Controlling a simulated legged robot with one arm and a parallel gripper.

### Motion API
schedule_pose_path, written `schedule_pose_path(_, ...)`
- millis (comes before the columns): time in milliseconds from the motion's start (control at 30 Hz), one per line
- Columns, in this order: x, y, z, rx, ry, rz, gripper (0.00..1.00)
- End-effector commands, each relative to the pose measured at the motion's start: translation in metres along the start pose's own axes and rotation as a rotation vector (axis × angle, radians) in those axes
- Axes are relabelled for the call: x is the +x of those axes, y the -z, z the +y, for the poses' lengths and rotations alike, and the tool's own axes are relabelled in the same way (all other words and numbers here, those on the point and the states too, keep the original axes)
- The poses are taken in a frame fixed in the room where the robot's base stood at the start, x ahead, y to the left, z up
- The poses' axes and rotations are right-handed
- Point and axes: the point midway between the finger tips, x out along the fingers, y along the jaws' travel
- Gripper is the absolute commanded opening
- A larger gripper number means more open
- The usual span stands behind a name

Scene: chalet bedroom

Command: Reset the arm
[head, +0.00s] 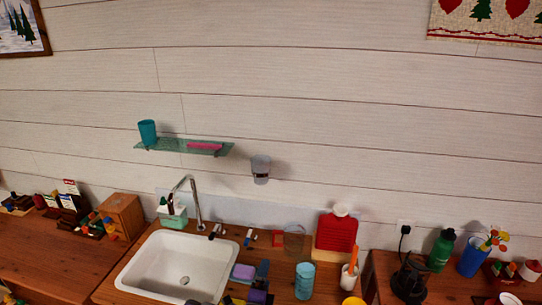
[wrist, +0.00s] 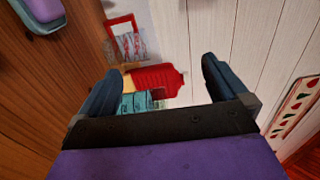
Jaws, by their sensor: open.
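My gripper (wrist: 162,84) shows in the wrist view with its two dark blue fingers wide apart. Nothing is between the fingertips at close range; the gap looks past to a red ribbed hot-water bottle (wrist: 155,80) and a teal cup (wrist: 135,103) farther off. The purple body of the gripper fills the bottom of that view. In the head view, purple and dark blue shapes show low in the middle, in front of the sink's right edge; I cannot tell whether they are my arm.
A white sink (head: 170,265) with a tap (head: 195,203) is set in a wooden counter. A glass shelf (head: 184,147) and a wall-mounted cup (head: 260,168) are above. The red bottle (head: 337,232), teal cup (head: 304,280) and green bottle (head: 441,250) stand to the right.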

Motion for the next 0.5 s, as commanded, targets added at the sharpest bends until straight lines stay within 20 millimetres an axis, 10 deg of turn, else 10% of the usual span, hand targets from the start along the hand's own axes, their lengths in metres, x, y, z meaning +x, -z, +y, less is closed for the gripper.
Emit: schedule_pose_path(500, 0.021, 0.104, -0.085, 0.294, 0.166, 0.322, 1.00)
